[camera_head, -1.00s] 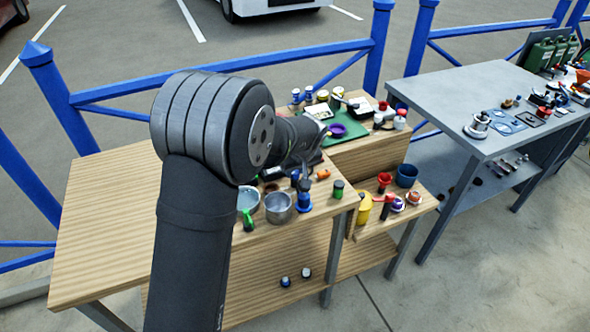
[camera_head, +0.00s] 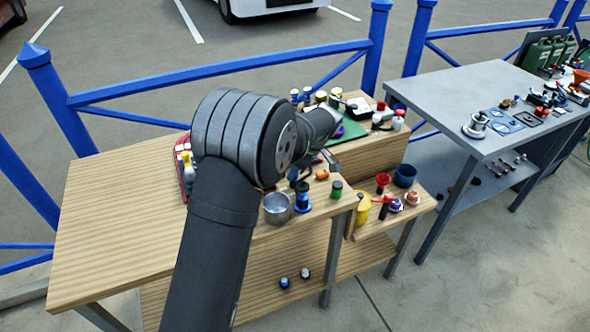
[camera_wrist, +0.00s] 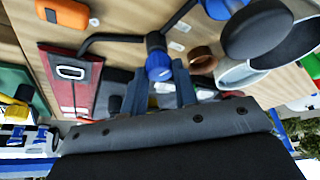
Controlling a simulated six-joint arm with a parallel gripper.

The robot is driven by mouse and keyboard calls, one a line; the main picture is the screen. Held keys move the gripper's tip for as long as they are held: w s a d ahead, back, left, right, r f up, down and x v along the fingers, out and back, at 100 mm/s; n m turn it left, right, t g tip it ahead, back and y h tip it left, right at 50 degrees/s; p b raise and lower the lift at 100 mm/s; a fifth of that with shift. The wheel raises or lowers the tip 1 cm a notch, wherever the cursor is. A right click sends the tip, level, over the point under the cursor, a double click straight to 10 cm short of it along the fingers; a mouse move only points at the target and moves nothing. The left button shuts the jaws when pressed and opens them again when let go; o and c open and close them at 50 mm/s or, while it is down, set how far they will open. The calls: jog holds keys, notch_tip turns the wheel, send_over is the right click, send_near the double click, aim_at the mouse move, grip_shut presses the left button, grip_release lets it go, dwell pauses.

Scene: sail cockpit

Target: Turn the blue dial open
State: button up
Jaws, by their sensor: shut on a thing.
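In the wrist view the blue dial (camera_wrist: 158,64) sits on a black pipe fitting whose arms run off to both sides. My gripper (camera_wrist: 159,80) has its two dark fingers on either side of the dial and is shut on it. The dial's underside and the exact finger contact are partly hidden. In the head view my arm covers the dial, and my gripper's fingers cannot be made out there.
Close by in the wrist view are a dark red case (camera_wrist: 68,80), an orange block (camera_wrist: 66,12), a copper-coloured ring (camera_wrist: 202,60) and grey metal cups. In the head view a metal pot (camera_head: 277,208) stands near the bench edge. The bench's left part (camera_head: 115,225) is clear.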

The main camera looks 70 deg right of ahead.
jog(key=shift+n, duration=0.3)
jog(key=o, duration=1)
jog(key=shift+r, duration=0.1)
jog(key=v, duration=1.7)
jog(key=shift+d+r, duration=0.1)
jog(key=shift+d, duration=0.1)
jog(key=x, duration=1.7)
jog(key=shift+a+f, duration=0.2)
jog(key=shift+f, duration=0.05)
